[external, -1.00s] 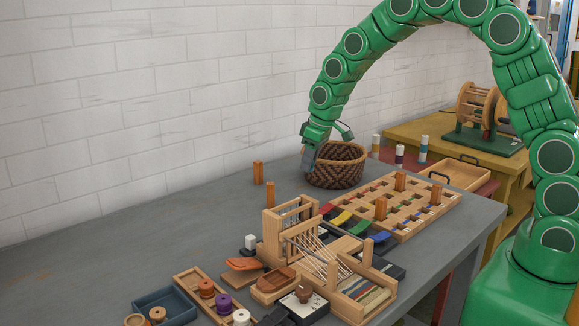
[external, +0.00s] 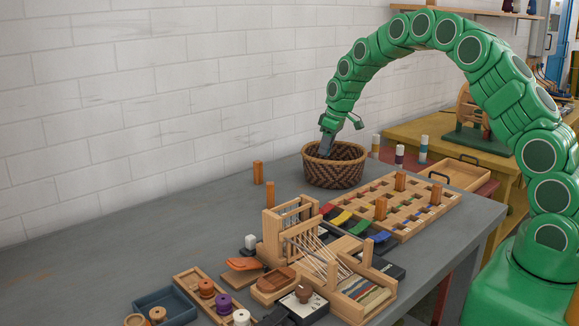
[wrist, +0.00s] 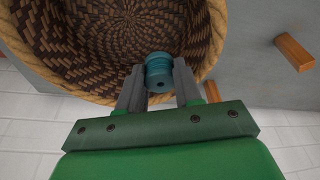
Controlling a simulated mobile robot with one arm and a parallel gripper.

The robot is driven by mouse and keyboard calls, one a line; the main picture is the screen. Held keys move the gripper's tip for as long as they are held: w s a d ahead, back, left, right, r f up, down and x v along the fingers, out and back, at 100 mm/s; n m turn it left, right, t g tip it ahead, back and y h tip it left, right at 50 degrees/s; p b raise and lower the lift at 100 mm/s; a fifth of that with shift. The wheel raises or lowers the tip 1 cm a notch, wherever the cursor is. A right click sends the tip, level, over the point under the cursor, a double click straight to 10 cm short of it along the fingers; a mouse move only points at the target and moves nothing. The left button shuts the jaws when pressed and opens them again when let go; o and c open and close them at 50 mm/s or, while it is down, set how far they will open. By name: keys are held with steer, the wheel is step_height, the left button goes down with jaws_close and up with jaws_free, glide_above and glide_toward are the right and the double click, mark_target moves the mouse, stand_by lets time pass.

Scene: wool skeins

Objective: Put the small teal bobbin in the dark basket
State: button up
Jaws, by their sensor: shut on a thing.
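The small teal bobbin (wrist: 159,73) is between the two fingers of my gripper (wrist: 158,87), which is shut on it. In the wrist view the bobbin shows against the opening of the dark woven basket (wrist: 45,72), near its rim. In the external view the basket (external: 335,172) stands on the grey table near the wall, and my gripper (external: 325,150) points down at its left part, with the fingertips at or just inside the rim. The bobbin is hidden in the external view.
A small loom (external: 325,265) and bobbin trays (external: 165,304) are in front. The table's left part is clear.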

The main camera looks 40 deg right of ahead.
step_height(320, 180, down, 9)
stand_by(0.5)
steer(key=o, duration=1.1)
steer(key=shift+f, duration=0.1)
